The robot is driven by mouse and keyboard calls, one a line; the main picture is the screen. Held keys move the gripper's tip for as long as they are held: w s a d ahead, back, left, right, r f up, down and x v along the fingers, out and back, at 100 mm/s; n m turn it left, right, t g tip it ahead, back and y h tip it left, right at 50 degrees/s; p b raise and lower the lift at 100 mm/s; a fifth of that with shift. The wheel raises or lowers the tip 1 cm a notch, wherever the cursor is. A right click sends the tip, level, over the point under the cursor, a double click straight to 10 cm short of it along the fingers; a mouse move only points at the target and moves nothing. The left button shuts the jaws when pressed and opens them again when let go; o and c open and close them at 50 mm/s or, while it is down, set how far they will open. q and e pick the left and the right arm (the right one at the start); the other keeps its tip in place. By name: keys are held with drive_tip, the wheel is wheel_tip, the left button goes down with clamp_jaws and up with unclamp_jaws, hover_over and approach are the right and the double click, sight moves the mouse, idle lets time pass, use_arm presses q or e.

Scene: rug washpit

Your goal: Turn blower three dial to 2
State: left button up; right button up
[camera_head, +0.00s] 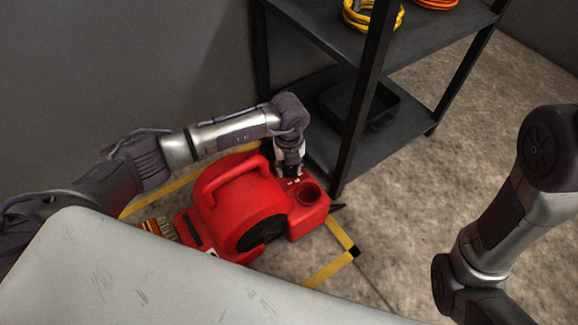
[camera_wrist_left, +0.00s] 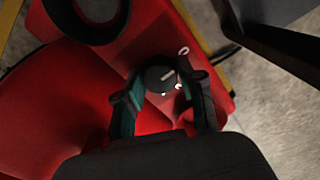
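A red blower (camera_head: 240,205) with a carrying handle stands on the floor beside the shelf. Its round dark dial (camera_wrist_left: 160,79) has a white pointer line, which points up and right toward a white 0 mark on the red panel. Other white marks beside the dial are partly hidden. My left gripper (camera_head: 289,168) reaches down to the panel from above. In the left wrist view its two fingers (camera_wrist_left: 160,90) are apart, one on each side of the dial; I cannot tell whether they touch it. My right arm shows at the right, but its gripper is out of view.
A black metal shelf (camera_head: 362,110) stands close to the blower, with a black bin (camera_head: 372,105) low down and a yellow coil (camera_head: 370,15) higher up. Yellow floor tape (camera_head: 330,268) runs around the blower. Concrete floor at right is clear.

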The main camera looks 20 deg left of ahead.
use_arm(q)
drive_tip(key=c, duration=0.5)
drive_tip(key=shift+o, duration=0.2)
